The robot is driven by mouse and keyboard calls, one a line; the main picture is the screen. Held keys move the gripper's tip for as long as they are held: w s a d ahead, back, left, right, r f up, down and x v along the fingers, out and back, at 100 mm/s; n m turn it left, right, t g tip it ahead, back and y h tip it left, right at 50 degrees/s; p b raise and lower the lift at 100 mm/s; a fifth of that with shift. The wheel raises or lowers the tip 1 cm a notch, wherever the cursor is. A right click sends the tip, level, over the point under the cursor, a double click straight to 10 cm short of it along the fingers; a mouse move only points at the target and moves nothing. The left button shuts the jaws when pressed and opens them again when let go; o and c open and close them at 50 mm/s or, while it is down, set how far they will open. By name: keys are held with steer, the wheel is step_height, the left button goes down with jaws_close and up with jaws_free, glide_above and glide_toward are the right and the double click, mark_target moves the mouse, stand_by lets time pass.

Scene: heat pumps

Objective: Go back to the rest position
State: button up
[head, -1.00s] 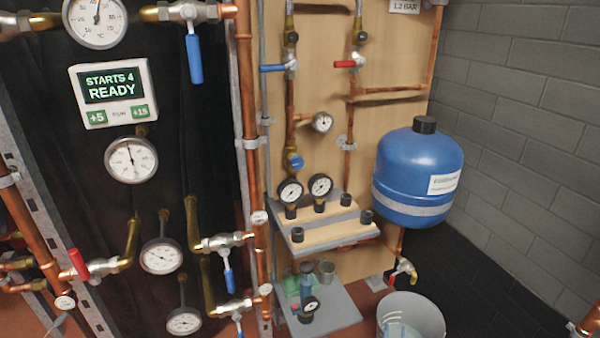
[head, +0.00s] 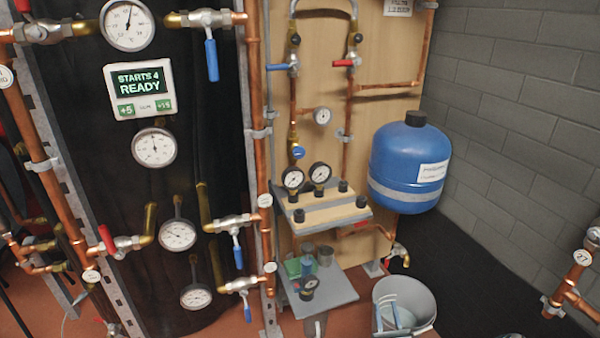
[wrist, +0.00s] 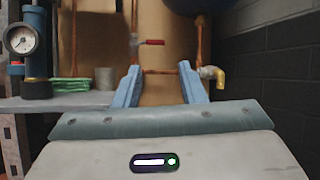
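My gripper (wrist: 160,88) shows in the wrist view as two blue fingers standing well apart, with nothing between them. It is open and empty. Beyond the fingers are a red-handled valve (wrist: 150,42), a copper pipe and a brass tap (wrist: 212,74). To their left is a grey shelf (wrist: 60,104) with a gauge (wrist: 22,40), a green folded item (wrist: 70,86) and a grey cup (wrist: 106,78).
In the head view a blue tank (head: 408,165) hangs at the right of the wooden panel. A grey bucket (head: 402,300) stands on the floor below. A lower grey shelf (head: 330,290) juts out. Copper pipes (head: 575,285) stand at the right edge.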

steer(key=a+r+n+g+y+p, duration=0.3)
steer(key=a+r+n+g+y, duration=0.3)
steer(key=r+n+y, duration=0.3)
steer(key=a+r+n+g+y+p, duration=0.3)
steer(key=a+r+n+g+y, duration=0.25)
steer(key=r+y, duration=0.4)
steer(key=s+a+r+n+g+h+p, duration=0.2)
steer(key=s+a+r+n+g+p, duration=0.25)
steer(key=r+g, duration=0.3)
steer(key=s+a+r+n+g+h+p, duration=0.25)
steer(key=s+r+n+g, duration=0.3)
steer(key=r, duration=0.35)
steer(key=s+d+r+n+t+h+p, duration=0.1)
steer(key=s+r+h+p, duration=0.4)
steer(key=r, duration=0.5)
steer(key=s+d+r+n+t+h+p, duration=0.1)
steer(key=s+d+r+n+h+p, duration=0.2)
steer(key=r, duration=0.7)
steer(key=s+d+r+n+t+h+p, duration=0.1)
steer(key=s+d+r+n+h+p, duration=0.2)
steer(key=s+r+n+h+p, duration=0.2)
steer(key=s+r+h+p, duration=0.3)
steer(key=s+r, duration=0.1)
steer(key=r, duration=0.1)
